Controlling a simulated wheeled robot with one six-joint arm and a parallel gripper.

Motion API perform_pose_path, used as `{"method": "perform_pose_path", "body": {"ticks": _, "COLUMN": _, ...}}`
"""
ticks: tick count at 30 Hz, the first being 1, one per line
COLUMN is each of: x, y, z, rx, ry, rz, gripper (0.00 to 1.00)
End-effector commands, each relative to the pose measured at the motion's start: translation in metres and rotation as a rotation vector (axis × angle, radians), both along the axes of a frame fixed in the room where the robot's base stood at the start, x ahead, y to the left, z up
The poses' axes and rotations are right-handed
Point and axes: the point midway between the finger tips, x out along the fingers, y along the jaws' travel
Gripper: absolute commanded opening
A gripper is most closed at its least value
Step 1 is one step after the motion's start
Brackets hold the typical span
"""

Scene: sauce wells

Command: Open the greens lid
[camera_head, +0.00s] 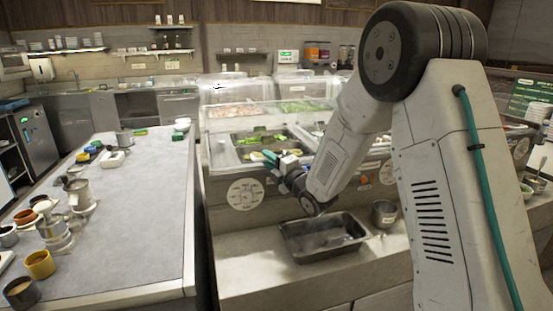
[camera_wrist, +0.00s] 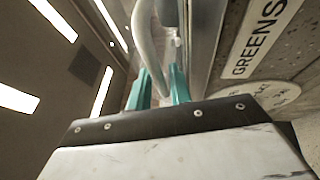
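My gripper (camera_head: 268,160) has teal fingers and is at the front edge of the counter's food wells, by the well with green leaves (camera_head: 260,135). In the wrist view the two teal fingers (camera_wrist: 160,86) stand apart, with a pale curved bar (camera_wrist: 147,45), which looks like a handle, running between them. I cannot tell whether the fingers press on it. A GREENS label (camera_wrist: 263,38) is on the counter front to the right. Clear panels cover the area over the wells; the edges of the greens lid cannot be made out.
An empty-looking metal pan (camera_head: 325,238) and a metal cup (camera_head: 384,213) are on the lower ledge, below my gripper. Clear bins (camera_head: 228,90) stand behind the wells. A grey table (camera_head: 130,215) on the left carries pots and cups along its left side.

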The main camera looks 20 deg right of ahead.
Motion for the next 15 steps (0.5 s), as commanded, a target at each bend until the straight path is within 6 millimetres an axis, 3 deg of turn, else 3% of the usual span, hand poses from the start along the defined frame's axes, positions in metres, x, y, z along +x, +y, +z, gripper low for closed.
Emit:
{"method": "perform_pose_path", "body": {"ticks": 11, "x": 0.0073, "y": -0.0004, "z": 0.0017, "rx": 0.001, "ry": 0.0, "rz": -0.004, "gripper": 0.2}}
{"method": "perform_pose_path", "body": {"ticks": 13, "x": 0.0072, "y": -0.0008, "z": 0.0016, "rx": 0.001, "ry": 0.0, "rz": -0.005, "gripper": 0.01}}
{"method": "perform_pose_path", "body": {"ticks": 15, "x": 0.0072, "y": -0.0011, "z": 0.0017, "rx": 0.001, "ry": 0.0, "rz": -0.005, "gripper": 0.0}}
